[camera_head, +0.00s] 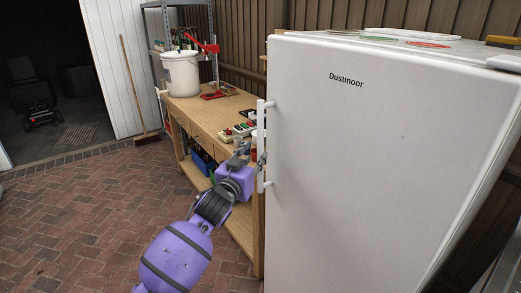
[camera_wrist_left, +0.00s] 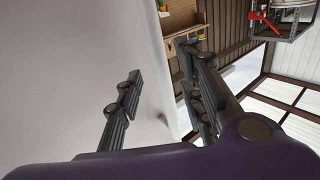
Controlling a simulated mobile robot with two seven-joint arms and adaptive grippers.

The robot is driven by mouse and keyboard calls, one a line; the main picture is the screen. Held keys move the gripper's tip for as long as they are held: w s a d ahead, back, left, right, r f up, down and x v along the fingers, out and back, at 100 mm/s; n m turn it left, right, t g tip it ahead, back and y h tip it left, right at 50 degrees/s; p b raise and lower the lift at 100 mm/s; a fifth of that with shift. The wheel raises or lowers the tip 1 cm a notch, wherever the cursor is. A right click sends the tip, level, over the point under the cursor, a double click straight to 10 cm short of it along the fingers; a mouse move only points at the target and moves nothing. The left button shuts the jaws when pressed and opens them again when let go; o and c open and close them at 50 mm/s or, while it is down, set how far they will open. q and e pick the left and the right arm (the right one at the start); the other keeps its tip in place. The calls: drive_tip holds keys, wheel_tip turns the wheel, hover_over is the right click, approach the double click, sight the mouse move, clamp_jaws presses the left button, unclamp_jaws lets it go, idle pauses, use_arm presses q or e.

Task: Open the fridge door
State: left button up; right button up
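The white fridge (camera_head: 385,150) stands at the right, its door shut as far as I can see. Its white vertical bar handle (camera_head: 261,115) is on the door's left edge. My left gripper (camera_head: 252,156) is beside the lower half of the handle, close to it. In the left wrist view the two dark fingers of my left gripper (camera_wrist_left: 160,82) are spread apart, with the pale fridge surface (camera_wrist_left: 60,70) behind them. I cannot make out the handle between them there; contact is unclear. My right gripper is in neither view.
A wooden workbench (camera_head: 215,105) stands just left of the fridge, holding a white bucket (camera_head: 181,75), red tools and small items. A broom (camera_head: 133,85) leans on the white wall. The brick floor (camera_head: 85,200) at the left is clear. Several things lie on the fridge top.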

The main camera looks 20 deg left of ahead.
sight(259, 150)
use_arm(q)
drive_tip(key=w, duration=0.6)
drive_tip(key=shift+d, duration=0.2)
clamp_jaws()
